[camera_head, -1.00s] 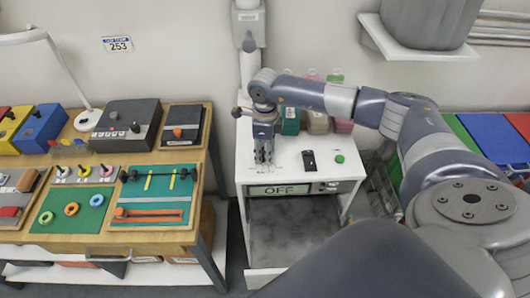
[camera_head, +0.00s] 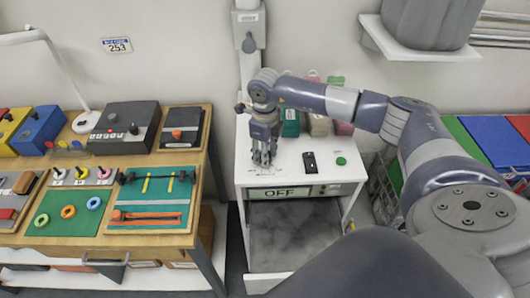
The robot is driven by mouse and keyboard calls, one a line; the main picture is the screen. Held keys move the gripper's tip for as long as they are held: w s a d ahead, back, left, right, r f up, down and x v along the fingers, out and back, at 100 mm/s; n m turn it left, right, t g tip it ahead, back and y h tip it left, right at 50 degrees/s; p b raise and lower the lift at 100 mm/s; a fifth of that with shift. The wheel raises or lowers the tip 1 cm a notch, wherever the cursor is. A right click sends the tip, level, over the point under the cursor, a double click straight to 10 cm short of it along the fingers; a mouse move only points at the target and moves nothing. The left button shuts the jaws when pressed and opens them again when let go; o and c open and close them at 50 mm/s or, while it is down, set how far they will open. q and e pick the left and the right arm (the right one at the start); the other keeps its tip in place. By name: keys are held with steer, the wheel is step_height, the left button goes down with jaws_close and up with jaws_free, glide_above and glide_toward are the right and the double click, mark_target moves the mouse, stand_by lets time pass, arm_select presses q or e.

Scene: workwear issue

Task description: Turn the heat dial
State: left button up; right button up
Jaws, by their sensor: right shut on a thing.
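The white cabinet (camera_head: 322,152) has a display (camera_head: 280,193) on its front that reads OFF. On its top are a black rocker-like part (camera_head: 310,161) and a green round button (camera_head: 341,161). My right gripper (camera_head: 263,165) points down at the left part of the top, left of the black part. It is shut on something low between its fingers. The fingers hide that thing, so I cannot tell whether it is the heat dial. My left gripper is not in view.
A wooden bench (camera_head: 205,215) with a teal tool board (camera_head: 155,195) stands to the left. A wall shelf (camera_head: 420,52) holds a grey container. The floor-level opening below the display is empty.

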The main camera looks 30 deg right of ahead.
steer(key=o, duration=1.1)
steer(key=shift+c, duration=0.2)
step_height(320, 180, up, 12)
